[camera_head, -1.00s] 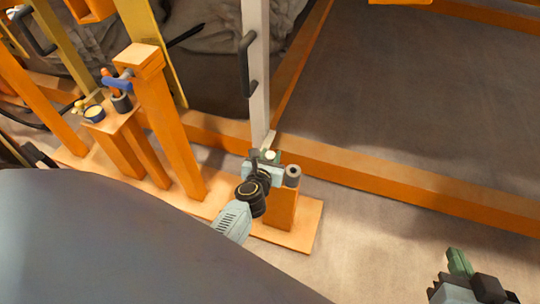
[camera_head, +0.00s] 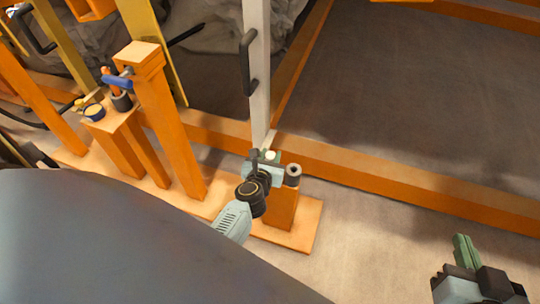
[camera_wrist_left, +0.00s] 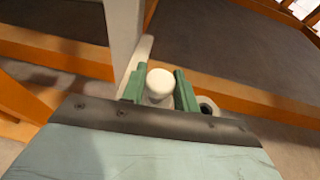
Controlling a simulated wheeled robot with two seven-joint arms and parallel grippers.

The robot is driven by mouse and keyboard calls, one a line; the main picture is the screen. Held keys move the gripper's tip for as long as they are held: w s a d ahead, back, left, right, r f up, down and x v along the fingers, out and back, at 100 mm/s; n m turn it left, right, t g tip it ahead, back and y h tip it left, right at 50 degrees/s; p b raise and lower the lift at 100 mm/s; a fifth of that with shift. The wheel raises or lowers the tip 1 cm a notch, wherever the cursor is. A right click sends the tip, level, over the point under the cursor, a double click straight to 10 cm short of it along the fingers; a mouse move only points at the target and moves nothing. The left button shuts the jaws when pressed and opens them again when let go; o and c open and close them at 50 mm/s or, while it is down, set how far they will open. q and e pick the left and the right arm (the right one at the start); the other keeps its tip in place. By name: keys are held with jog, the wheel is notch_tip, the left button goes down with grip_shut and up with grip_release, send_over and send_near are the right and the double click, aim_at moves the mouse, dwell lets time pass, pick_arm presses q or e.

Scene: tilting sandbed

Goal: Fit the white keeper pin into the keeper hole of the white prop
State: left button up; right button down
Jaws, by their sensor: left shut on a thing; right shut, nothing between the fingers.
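The white prop (camera_head: 257,70) is a tall white bar with a black handle in the head view. Its lower end stands by the orange beam, and it also shows in the left wrist view (camera_wrist_left: 123,30). My left gripper (camera_head: 264,157) is at the prop's foot, with its green fingers shut on the white keeper pin (camera_wrist_left: 160,84). The pin's rounded white head shows between the fingers; its lower part is hidden. I cannot see the keeper hole or tell whether the pin is in it. My right gripper (camera_head: 466,250) is shut and empty at the lower right.
A dark hollow cylinder (camera_head: 293,173) tops a short orange post just right of my left gripper. An orange beam (camera_head: 400,180) edges the dark bed.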

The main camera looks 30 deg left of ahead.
pick_arm(q)
jog(key=shift+f, duration=0.15)
pick_arm(e)
jog(key=shift+a+r, duration=0.1)
jog(key=shift+r, duration=0.1)
pick_arm(q)
jog(key=o, duration=1.1)
jog(key=shift+c, duration=0.2)
jog(key=shift+s+d, duration=0.1)
jog(key=shift+s, duration=0.05)
